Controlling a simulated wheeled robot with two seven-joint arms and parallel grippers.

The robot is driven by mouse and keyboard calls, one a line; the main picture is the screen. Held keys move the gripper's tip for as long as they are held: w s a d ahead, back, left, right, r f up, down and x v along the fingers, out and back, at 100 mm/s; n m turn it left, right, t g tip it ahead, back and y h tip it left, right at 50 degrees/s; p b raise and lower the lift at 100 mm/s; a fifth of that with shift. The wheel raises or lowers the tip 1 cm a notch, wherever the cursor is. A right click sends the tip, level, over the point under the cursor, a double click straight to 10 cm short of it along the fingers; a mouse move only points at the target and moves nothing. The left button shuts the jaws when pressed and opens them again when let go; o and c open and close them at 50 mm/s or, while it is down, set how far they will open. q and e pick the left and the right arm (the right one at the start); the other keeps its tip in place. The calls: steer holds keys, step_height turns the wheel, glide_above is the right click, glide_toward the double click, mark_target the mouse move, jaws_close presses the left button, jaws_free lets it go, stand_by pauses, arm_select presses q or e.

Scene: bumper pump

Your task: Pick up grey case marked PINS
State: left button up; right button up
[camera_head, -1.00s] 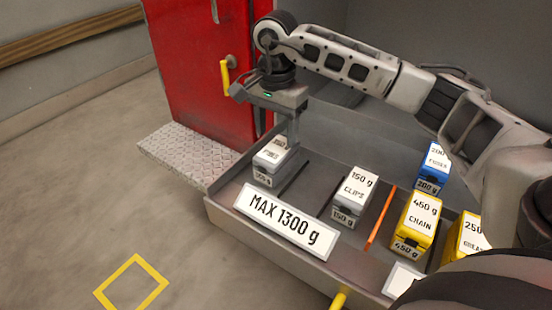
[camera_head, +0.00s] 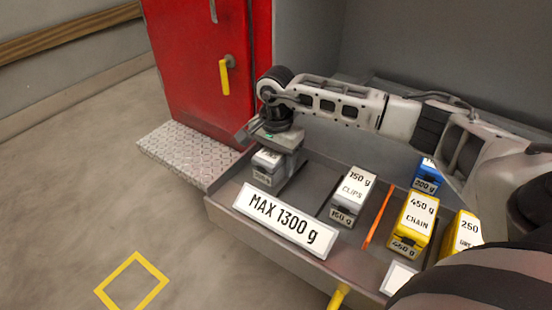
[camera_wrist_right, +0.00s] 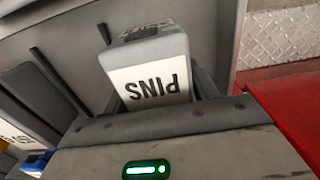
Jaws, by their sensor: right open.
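The grey case marked PINS (camera_head: 264,166) sits at the left end of the grey tray (camera_head: 226,198), partly hidden under my right gripper in the head view. In the right wrist view the case (camera_wrist_right: 150,70) shows its white PINS label upside down. My right gripper (camera_head: 277,165) is low over the case, pointing down. Its jaws are open, with dark finger parts on both sides of the case in the wrist view; whether they touch it I cannot tell. My left gripper is not in view.
A grey CLIPS case (camera_head: 352,197) stands to the right, then an orange divider (camera_head: 379,215). Beyond it are a yellow CHAIN case (camera_head: 413,222), a blue case (camera_head: 427,177) and another yellow case (camera_head: 461,236). A MAX 1300 g sign (camera_head: 285,221) is on the tray front. A red cabinet (camera_head: 213,75) stands behind.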

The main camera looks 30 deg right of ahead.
steer(key=c, duration=0.9)
steer(key=shift+o, duration=0.2)
steer(key=shift+r, duration=0.1)
steer(key=shift+r, duration=0.1)
